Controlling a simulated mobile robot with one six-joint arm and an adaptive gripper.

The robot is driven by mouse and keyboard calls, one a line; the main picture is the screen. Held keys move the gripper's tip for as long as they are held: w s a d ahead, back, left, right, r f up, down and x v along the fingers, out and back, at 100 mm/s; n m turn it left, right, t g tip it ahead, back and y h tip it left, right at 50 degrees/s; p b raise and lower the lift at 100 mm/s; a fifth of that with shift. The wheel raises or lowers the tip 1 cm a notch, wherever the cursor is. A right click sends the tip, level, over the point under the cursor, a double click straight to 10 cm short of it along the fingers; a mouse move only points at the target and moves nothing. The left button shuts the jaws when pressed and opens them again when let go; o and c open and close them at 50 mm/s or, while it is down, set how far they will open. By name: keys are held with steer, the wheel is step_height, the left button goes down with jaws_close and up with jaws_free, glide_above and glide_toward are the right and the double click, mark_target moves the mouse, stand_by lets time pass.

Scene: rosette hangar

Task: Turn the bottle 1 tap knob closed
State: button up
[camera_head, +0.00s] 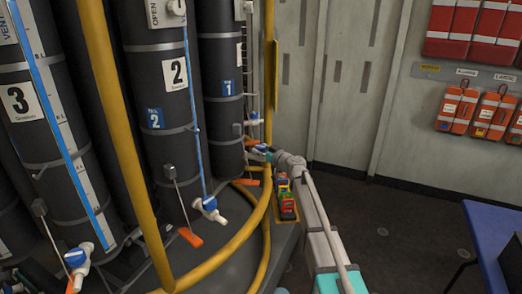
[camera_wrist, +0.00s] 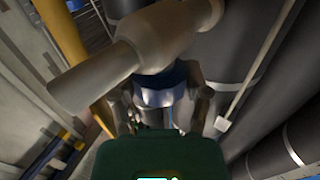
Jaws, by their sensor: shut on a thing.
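Bottle 1 (camera_head: 222,60) is a dark upright cylinder with a blue "1" label in the head view. My gripper (camera_head: 264,151) reaches low beside it, where the tap is mostly hidden by my gripper. In the wrist view, the pale tap body (camera_wrist: 170,28) lies across the top, with its blue knob (camera_wrist: 160,97) just below. My gripper (camera_wrist: 163,108) is shut on the blue knob, one finger on each side. The knob's exact angle is hard to tell in either view.
Bottle 2 (camera_head: 160,90) and bottle 3 (camera_head: 38,110) stand to the left, each with a blue-knobbed tap low down. A yellow rail (camera_head: 210,265) curves around the bottles. A tray of coloured items (camera_head: 288,207) lies beside my arm. A blue table (camera_head: 497,235) stands right; floor between is clear.

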steer(key=m+t+h, duration=0.4)
steer(key=h, duration=0.1)
steer(key=shift+a+m+h, duration=0.1)
steer(key=shift+m+h, duration=0.2)
steer(key=shift+h, duration=0.1)
steer(key=shift+m+t+h, duration=0.45)
steer(key=shift+m+h, duration=0.6)
steer(key=shift+h, duration=0.55)
steer(key=shift+m+t+h, duration=0.45)
steer(key=shift+m+h, duration=0.6)
steer(key=shift+h, duration=0.55)
steer(key=m+h, duration=0.2)
steer(key=h, duration=0.2)
steer(key=m+g+h, duration=0.1)
steer(key=m+h, duration=0.2)
steer(key=h, duration=0.1)
steer(key=shift+w+a, duration=0.15)
steer(key=shift+w, duration=0.05)
steer(key=shift+s+m+g+h, duration=0.1)
steer(key=shift+m+g+h, duration=1.4)
steer(key=shift+h, duration=0.8)
steer(key=o, duration=1.2)
steer(key=shift+m, duration=0.3)
steer(key=shift+c, duration=0.2)
steer(key=shift+s+d+n+t+y, duration=0.25)
steer(key=shift+n+t+y, duration=0.3)
steer(key=shift+y, duration=0.25)
